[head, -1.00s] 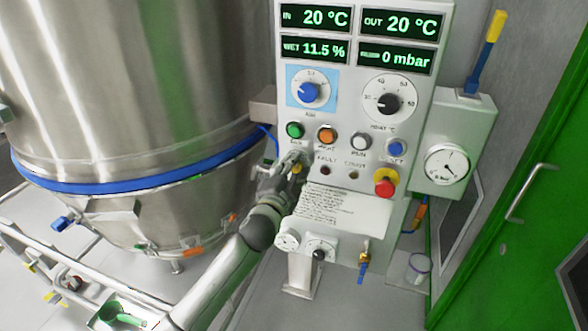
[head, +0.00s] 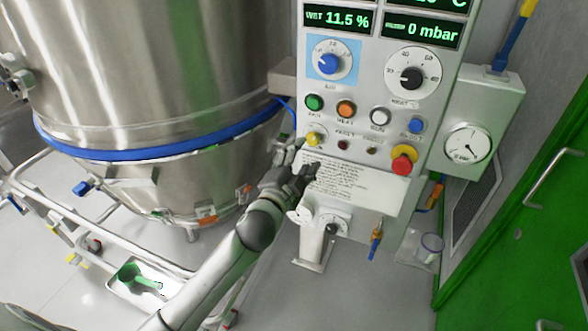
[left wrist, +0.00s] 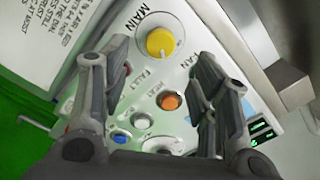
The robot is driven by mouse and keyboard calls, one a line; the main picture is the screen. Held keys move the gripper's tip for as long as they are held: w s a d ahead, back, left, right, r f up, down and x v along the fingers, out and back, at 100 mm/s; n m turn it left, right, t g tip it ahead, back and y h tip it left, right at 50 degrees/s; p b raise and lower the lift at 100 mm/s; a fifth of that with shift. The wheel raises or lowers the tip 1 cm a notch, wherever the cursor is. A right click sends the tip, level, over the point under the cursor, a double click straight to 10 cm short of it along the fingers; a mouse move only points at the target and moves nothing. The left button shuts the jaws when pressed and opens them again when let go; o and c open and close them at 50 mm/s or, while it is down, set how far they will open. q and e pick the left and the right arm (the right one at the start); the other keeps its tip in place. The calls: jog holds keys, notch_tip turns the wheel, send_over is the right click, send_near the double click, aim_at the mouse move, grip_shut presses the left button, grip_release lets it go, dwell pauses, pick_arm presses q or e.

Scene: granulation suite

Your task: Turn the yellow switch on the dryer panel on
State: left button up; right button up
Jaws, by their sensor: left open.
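The dryer panel (head: 380,150) is a pale upright box with displays, dials and buttons. Its yellow switch (head: 314,138) is a small round knob at the lower left, below the green button. In the left wrist view the yellow switch (left wrist: 160,42) sits in a pale ring labelled MAIN, with a small light mark on its lower edge. My left gripper (head: 299,160) is open and empty, just below the switch and apart from it. In the left wrist view the switch lies beyond and between the spread fingers (left wrist: 162,70). My right gripper is not in view.
Green (head: 314,102), orange (head: 346,109), white (head: 380,117) and blue (head: 416,125) buttons sit above the switch. A red emergency stop (head: 402,162) is to its right. A text placard (head: 355,186) lies below. A steel vessel (head: 150,70) stands at left.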

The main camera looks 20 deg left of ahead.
pick_arm(q)
jog(key=s, duration=0.5)
dwell(0.3)
notch_tip(320, 180, down, 24)
jog(key=s+a+n+g, duration=0.2)
jog(key=g, duration=0.3)
jog(key=s+a+f+n+g, duration=0.15)
jog(key=s+f, duration=0.25)
jog(key=f, duration=0.5)
jog(key=s+f+n+g, duration=0.1)
jog(key=s+f+g, duration=0.1)
jog(key=s+f, duration=0.45)
jog(key=s+f+n+g+b, duration=0.1)
jog(key=s+f+n+g, duration=0.3)
jog(key=s+f, duration=1.4)
jog(key=s+f+g, duration=0.2)
jog(key=s+f, duration=0.1)
jog(key=s, duration=0.6)
jog(key=s+f+n+g, duration=0.1)
jog(key=s+f+g, duration=0.1)
jog(key=s, duration=0.7)
jog(key=shift+f+y, duration=0.3)
jog(key=shift+f, duration=0.2)
